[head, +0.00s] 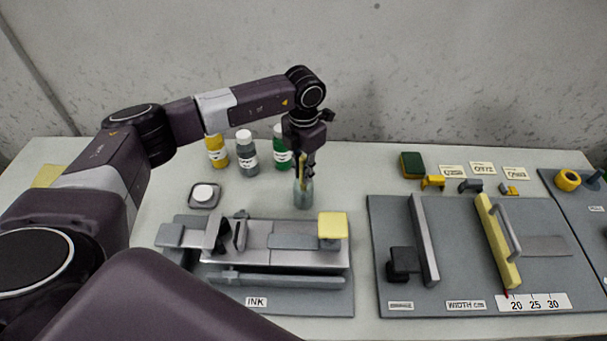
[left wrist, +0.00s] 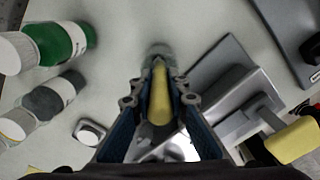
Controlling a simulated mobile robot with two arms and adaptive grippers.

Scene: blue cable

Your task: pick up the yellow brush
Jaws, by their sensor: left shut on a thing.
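The yellow brush (head: 303,172) stands in a small glass jar (head: 303,194) near the middle of the table. Its yellow handle (left wrist: 160,97) also shows between the two fingers in the left wrist view. My left gripper (head: 307,161) reaches down from above the jar and is shut on the brush handle. The brush's lower end is inside the jar, and I cannot make out its tip. The jar (left wrist: 159,54) also shows beyond the fingertips in the left wrist view. My right gripper is not in view.
Yellow, grey (head: 247,152) and green (head: 281,147) bottles stand left of the jar. A small dish with a white lid (head: 203,194) is nearby. The ink fixture (head: 300,300) lies in front, and a width-marked board (head: 450,225) is at right.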

